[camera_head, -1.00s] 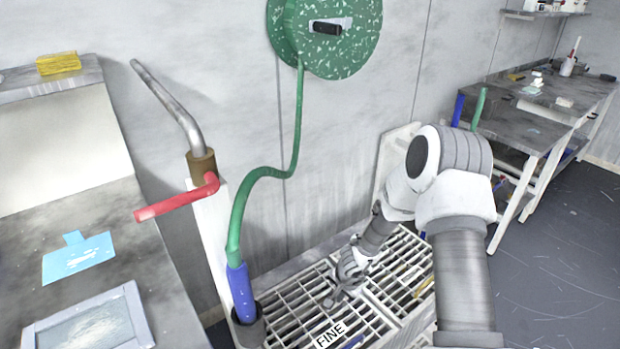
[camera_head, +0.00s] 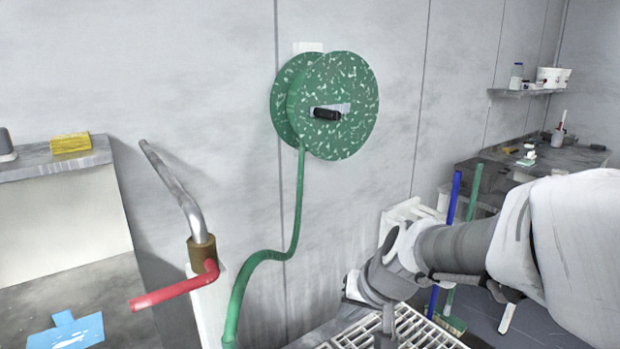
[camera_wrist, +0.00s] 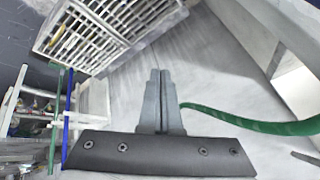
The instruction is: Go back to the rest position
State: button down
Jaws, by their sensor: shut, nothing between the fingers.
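My gripper (camera_wrist: 160,75) is shut with nothing between its two grey fingers, which lie side by side in the wrist view. In the head view my arm reaches in from the right, and its wrist hangs above the slatted grate (camera_head: 415,330); the fingertips there are cut off or hidden at the bottom edge. In the wrist view the grate (camera_wrist: 105,28) shows at the upper left, apart from the fingers.
A green hose (camera_head: 297,205) hangs from the speckled green reel (camera_head: 340,105) on the wall; it also passes right of my fingers in the wrist view (camera_wrist: 250,122). A red-handled tap pipe (camera_head: 175,284) stands left. Blue and green poles (camera_head: 452,205) stand behind my arm. A bench (camera_head: 575,160) is right.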

jog(key=s+d+r+n+h, duration=0.1)
jog(key=s+d+r+h, duration=0.2)
jog(key=s, duration=0.5)
jog(key=s+d+r, duration=0.3)
jog(key=s+d, duration=0.2)
jog(key=s, duration=0.4)
notch_tip(320, 180, up, 16)
jog(key=p, duration=1.5)
jog(key=shift+w+a+f, duration=0.2)
jog(key=shift+a+f, duration=0.05)
jog(key=shift+a, duration=0.05)
